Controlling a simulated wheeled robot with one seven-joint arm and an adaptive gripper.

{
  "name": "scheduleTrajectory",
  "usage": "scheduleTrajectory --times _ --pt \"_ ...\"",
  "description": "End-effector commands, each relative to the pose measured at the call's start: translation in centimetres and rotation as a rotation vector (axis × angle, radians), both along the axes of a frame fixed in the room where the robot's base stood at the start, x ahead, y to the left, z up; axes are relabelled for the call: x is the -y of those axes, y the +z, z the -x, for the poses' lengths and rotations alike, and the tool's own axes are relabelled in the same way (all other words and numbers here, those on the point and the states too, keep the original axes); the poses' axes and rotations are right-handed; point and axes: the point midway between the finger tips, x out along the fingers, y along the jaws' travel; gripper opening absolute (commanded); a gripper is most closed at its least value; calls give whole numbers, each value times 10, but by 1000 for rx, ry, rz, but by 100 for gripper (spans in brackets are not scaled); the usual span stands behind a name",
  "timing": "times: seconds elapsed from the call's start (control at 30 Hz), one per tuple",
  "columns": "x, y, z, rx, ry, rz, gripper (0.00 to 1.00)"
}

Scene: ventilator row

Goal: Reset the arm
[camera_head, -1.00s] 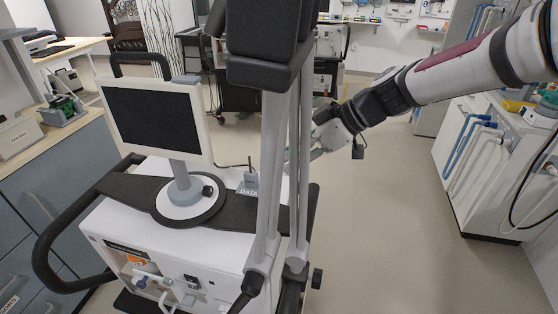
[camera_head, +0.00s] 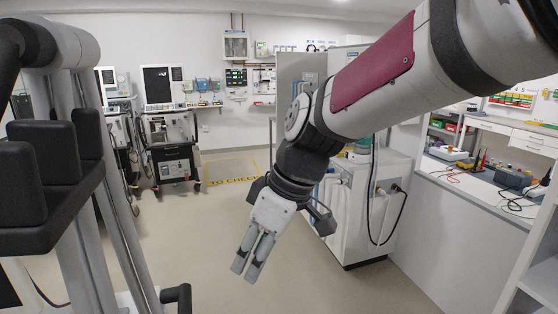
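My gripper (camera_head: 246,277) hangs near the middle of the head camera view, pointing down and to the left over open floor. Its two grey fingers lie side by side with a narrow gap between them, and I see nothing held. How far they are closed is not clear. My arm comes in from the upper right with a dark red panel and bends down at the dark wrist. The gripper appears clear of the equipment around it.
A grey-posted stand with black pads (camera_head: 45,180) fills the near left. A ventilator on a cart (camera_head: 172,130) stands at the back. A white cabinet with hoses (camera_head: 365,215) is behind my wrist at right. A workbench (camera_head: 475,185) lies farther right. Central floor (camera_head: 210,235) is free.

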Motion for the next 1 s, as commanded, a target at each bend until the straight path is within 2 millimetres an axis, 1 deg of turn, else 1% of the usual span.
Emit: scheduleTrajectory --times 0.03,0.17,0.2,0.3,0.37,0.5,0.6,0.7,0.8,0.9,1.0 --pt "19 7 8 7 -69 23 37" --pt "64 16 28 11 -256 72 37" --pt "77 19 35 12 -316 84 37" --pt "110 24 55 16 -465 106 37" --pt "128 26 67 21 -557 113 37" --pt "167 27 98 27 -769 117 37" --pt "192 24 120 32 -914 110 37" --pt "210 20 139 34 -1035 96 37" --pt "222 16 153 34 -1123 84 37" --pt "229 13 161 34 -1175 76 37" --pt "231 12 163 33 -1193 72 37"
